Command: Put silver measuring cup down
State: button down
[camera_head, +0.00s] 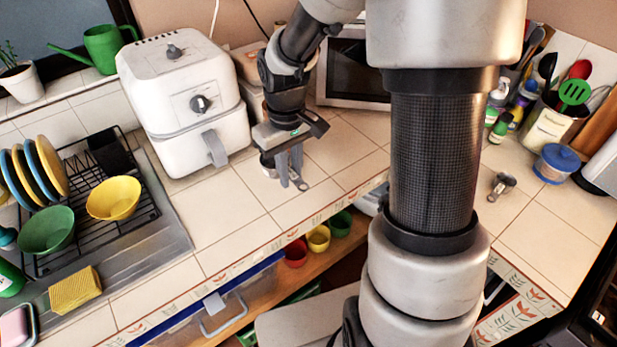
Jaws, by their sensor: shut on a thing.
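My gripper (291,180) points down over the tiled counter, just right of the white air fryer. It is shut on a silver measuring cup (268,166). The cup's bowl shows at the left of the fingers, partly hidden by them, and what looks like its handle end pokes out at the lower right. The cup is at or just above the counter tiles (243,215); I cannot tell whether it touches them.
The air fryer (185,95) stands close on the left, with a microwave (352,75) behind. Another small metal scoop (502,185) lies on the counter at right. A dish rack (135,222) is at left. Bare tiles lie in front of and right of my gripper.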

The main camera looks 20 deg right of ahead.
jog(key=shift+r, duration=0.55)
jog(key=shift+w+d, duration=0.15)
jog(key=w+d+m, duration=0.3)
jog(key=d+m, duration=0.2)
jog(key=d, duration=0.3)
jog(key=w+d+r+m, duration=0.1)
jog(key=w+d+m, duration=0.35)
jog(key=d, duration=0.35)
jog(key=w+d+m, duration=0.3)
jog(key=d+m, duration=0.3)
jog(key=d, duration=0.1)
jog(key=s+d+m+p, duration=0.1)
jog(key=s+d+m, duration=0.1)
jog(key=d+m, duration=0.65)
jog(key=s+d+m, duration=0.2)
jog(key=d+m, duration=0.1)
jog(key=d, duration=1.1)
jog(key=shift+m, duration=0.3)
jog(key=shift+s+d+f, duration=0.1)
jog(key=shift+d+f, duration=0.05)
jog(key=shift+f, duration=1.5)
jog(key=shift+s+d+f, duration=0.1)
jog(key=shift+f, duration=1.6)
jog(key=shift+s+d+f, duration=0.1)
jog(key=shift+d+f, duration=0.05)
jog(key=shift+f, duration=1.5)
jog(key=c, duration=1.9)
grip_release()
jog(key=shift+f, duration=0.1)
jog(key=shift+c, duration=0.2)
